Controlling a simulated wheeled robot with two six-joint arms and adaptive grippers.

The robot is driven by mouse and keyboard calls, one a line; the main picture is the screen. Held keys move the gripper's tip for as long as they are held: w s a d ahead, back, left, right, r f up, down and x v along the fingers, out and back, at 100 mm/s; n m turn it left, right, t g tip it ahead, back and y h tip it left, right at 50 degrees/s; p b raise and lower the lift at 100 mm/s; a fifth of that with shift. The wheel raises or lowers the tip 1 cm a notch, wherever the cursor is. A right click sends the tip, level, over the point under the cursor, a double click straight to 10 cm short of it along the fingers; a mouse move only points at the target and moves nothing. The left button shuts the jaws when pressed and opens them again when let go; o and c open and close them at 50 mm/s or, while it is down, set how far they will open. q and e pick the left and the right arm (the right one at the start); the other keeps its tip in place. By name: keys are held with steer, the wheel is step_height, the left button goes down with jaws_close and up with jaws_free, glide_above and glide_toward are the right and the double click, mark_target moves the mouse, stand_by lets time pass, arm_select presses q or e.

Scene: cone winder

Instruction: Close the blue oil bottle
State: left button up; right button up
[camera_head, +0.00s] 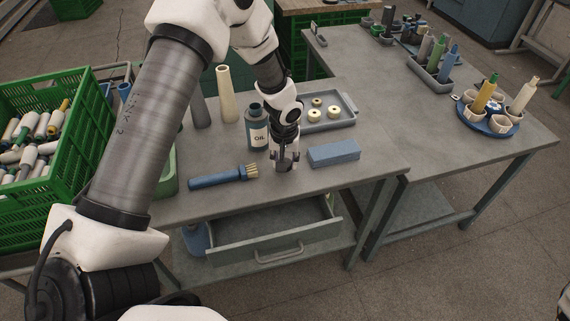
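The blue oil bottle (257,138) stands upright on the grey table. It is dark blue with a pale label reading OIL. Its neck shows at the top, but I cannot tell whether a cap sits on it. I cannot make out a separate cap on the table. My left gripper (284,164) points down just to the right of and nearer than the bottle, low over the tabletop. Its fingers are small and dark, so I cannot tell whether they are open or hold anything. My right gripper is not in view.
A blue block (334,153) lies right of the gripper, and a blue-handled brush (214,179) lies left. Behind is a grey tray (346,119) with cream rings. Tall cones (226,95) stand left of the bottle. A drawer (282,243) hangs open below the table's front.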

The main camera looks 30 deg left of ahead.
arm_select(q)
steer(key=shift+s+r+b, duration=0.2)
steer(key=shift+r+b, duration=0.3)
steer(key=shift+r, duration=0.5)
steer(key=s+d+b, duration=0.1)
steer(key=s, duration=0.1)
steer(key=s+d+b, duration=0.1)
steer(key=s+b, duration=0.1)
steer(key=s, duration=0.1)
steer(key=s+d+b, duration=0.1)
steer(key=s+b, duration=0.1)
steer(key=s, duration=0.1)
steer(key=shift+s, duration=0.15)
steer(key=s+d+r+b, duration=0.1)
steer(key=s+d+b, duration=0.1)
steer(key=s, duration=0.4)
steer(key=shift+s+d+r, duration=0.15)
steer(key=shift+s+r, duration=0.1)
steer(key=shift+r, duration=0.05)
